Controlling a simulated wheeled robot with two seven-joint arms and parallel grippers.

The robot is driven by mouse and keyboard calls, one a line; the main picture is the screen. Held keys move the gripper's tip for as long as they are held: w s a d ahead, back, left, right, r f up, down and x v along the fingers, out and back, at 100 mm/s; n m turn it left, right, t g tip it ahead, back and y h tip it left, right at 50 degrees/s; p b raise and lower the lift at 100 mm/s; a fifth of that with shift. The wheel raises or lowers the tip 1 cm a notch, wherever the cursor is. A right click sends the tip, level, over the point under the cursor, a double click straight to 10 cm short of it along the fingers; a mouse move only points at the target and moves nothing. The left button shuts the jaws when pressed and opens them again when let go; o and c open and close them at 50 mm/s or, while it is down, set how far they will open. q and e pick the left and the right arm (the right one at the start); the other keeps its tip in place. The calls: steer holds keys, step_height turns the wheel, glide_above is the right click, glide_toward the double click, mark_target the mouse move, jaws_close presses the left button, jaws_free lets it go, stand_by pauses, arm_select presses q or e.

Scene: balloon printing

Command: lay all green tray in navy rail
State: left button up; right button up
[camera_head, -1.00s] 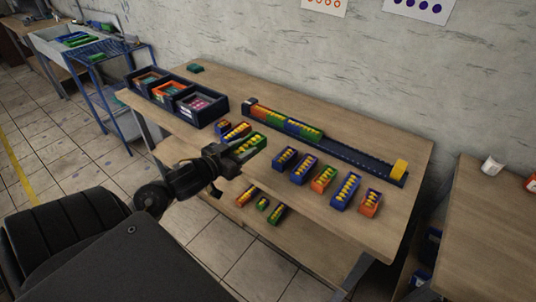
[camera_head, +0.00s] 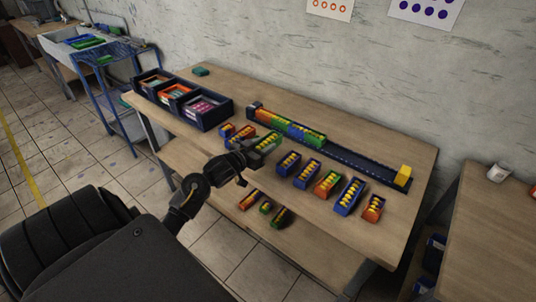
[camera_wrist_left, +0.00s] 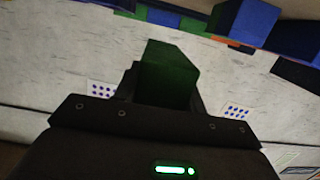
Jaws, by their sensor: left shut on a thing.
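The navy rail (camera_head: 362,164) runs along the table; its left part holds an orange tray, a green tray (camera_head: 271,120), a blue tray (camera_head: 290,129) and another green tray (camera_head: 314,138) end to end. My left gripper (camera_head: 257,149) is shut on a green tray with yellow pieces (camera_head: 268,140), just in front of the rail's filled part. In the left wrist view the held tray (camera_wrist_left: 168,73) shows dark green between the fingers. Whether it is clear of the table is hard to tell. A small green tray (camera_head: 265,207) and a darker green one (camera_head: 280,217) lie on the lower shelf. My right gripper is out of view.
Blue and orange trays (camera_head: 350,196) stand in a row in front of the rail. A yellow block (camera_head: 403,176) sits at the rail's right end. Navy bins (camera_head: 206,118) stand at the left.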

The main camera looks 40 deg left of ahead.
mark_target(267, 161)
arm_select(q)
steer(key=shift+w+a+f, duration=0.25)
steer(key=shift+w+f, duration=0.8)
steer(key=shift+f, duration=0.25)
steer(key=f, duration=0.1)
steer(key=w+f+p, duration=0.1)
steer(key=shift+f, duration=0.4)
steer(key=shift+f+p, duration=0.3)
steer(key=shift+p, duration=0.15)
steer(key=shift+s+f, duration=0.1)
steer(key=shift+f, duration=0.05)
steer(key=shift+f, duration=0.1)
steer(key=shift+f, duration=0.15)
steer(key=o, duration=1)
